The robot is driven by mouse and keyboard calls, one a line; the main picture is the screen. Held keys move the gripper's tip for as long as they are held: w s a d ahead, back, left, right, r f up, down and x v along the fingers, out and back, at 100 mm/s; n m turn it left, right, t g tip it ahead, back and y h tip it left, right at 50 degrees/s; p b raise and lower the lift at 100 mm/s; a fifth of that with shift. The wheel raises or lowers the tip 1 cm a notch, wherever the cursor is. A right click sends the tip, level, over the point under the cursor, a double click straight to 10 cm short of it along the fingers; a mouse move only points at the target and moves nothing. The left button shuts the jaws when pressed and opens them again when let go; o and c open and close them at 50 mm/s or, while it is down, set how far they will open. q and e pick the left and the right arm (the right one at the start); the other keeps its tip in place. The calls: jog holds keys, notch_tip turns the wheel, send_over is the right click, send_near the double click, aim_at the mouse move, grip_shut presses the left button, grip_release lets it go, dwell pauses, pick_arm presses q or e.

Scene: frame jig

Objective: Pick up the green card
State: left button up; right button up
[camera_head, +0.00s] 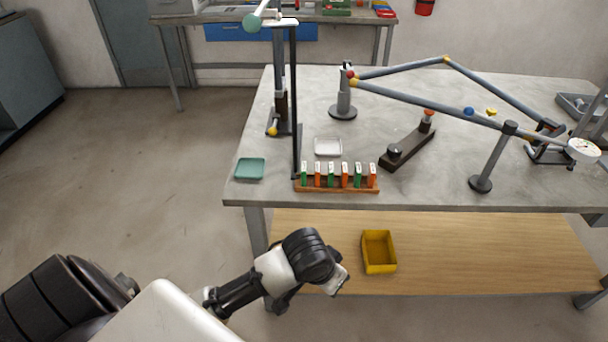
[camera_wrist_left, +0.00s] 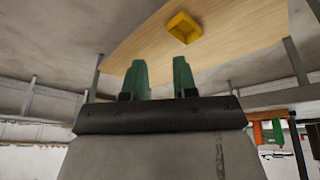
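Several green and orange cards with white tops stand upright in a row in an orange-brown rack (camera_head: 340,188) at the table's near left edge. Green cards alternate with orange ones; one green card (camera_head: 304,175) is at the row's left end, beside a dark upright post. A green card (camera_wrist_left: 277,130) and an orange card (camera_wrist_left: 258,132) also show at the right of the left wrist view. My left gripper (camera_head: 340,283) is in front of and below the tabletop, apart from the cards. In the left wrist view its green fingers (camera_wrist_left: 160,65) are spread and empty. My right gripper is out of view.
A teal tray (camera_head: 250,168) lies left of the rack and a white tray (camera_head: 328,147) behind it. A yellow bin (camera_head: 379,250) stands on the lower wooden shelf (camera_head: 480,250). A jointed bar frame (camera_head: 430,103) spans the table's right part.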

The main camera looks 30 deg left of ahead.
pick_arm(q)
jog(key=w+a+r+n+y, duration=0.1)
jog(key=w+a+r, duration=0.2)
jog(key=w, duration=0.4)
jog(key=n+y, duration=0.3)
jog(key=n, duration=0.4)
send_near(304, 167)
jog(key=a+f, duration=0.1)
jog(key=f, duration=0.1)
jog(key=x, duration=1)
jog(key=shift+w+d+p, duration=0.2)
jog(key=shift+w+p, duration=0.2)
jog(key=shift+w, duration=0.05)
jog(key=shift+c, duration=0.2)
grip_shut()
